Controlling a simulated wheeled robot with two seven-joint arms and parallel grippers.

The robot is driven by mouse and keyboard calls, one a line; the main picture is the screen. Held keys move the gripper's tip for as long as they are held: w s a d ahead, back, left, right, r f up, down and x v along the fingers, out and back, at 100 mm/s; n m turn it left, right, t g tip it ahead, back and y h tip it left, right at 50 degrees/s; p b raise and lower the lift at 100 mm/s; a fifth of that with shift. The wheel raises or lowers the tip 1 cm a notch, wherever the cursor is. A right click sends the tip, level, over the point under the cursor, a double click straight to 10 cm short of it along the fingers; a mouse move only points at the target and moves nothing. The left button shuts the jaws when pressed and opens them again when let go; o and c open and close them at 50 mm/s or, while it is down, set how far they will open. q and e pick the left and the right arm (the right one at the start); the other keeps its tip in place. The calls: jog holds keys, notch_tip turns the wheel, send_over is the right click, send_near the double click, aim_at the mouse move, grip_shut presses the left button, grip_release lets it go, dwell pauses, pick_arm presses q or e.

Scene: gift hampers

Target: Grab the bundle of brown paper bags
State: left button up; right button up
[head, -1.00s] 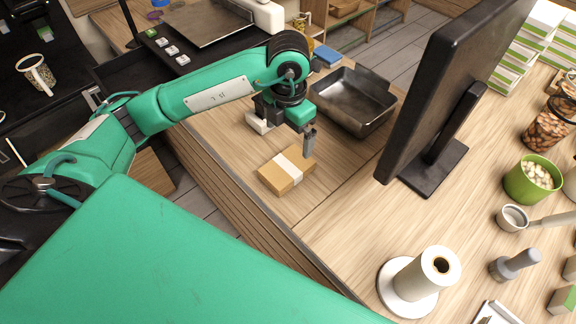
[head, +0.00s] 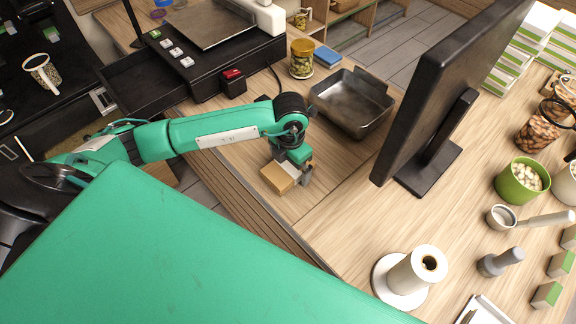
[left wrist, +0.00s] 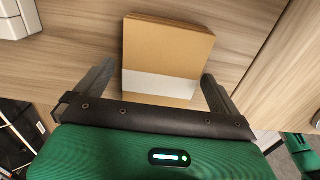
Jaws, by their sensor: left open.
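The bundle of brown paper bags (head: 277,178) lies on the wooden counter with a white band around it. In the left wrist view the bundle (left wrist: 168,50) sits between my left gripper's two fingers, its white band near the fingertips. My left gripper (left wrist: 160,88) is open, one finger on each side of the bundle. In the head view the left gripper (head: 300,178) is over the bundle's right part and hides some of it. I cannot tell whether the fingers touch the bundle.
A dark metal tray (head: 352,103) stands behind the bundle, and a black monitor (head: 440,95) stands to the right. A jar (head: 302,60) is at the back. A white paper roll on a stand (head: 412,275) is at the front right. The counter's front edge is close to the bundle.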

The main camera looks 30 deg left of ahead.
pick_arm(q)
jog(key=shift+c, duration=0.4)
jog(key=c, duration=1)
jog(key=shift+c, duration=0.2)
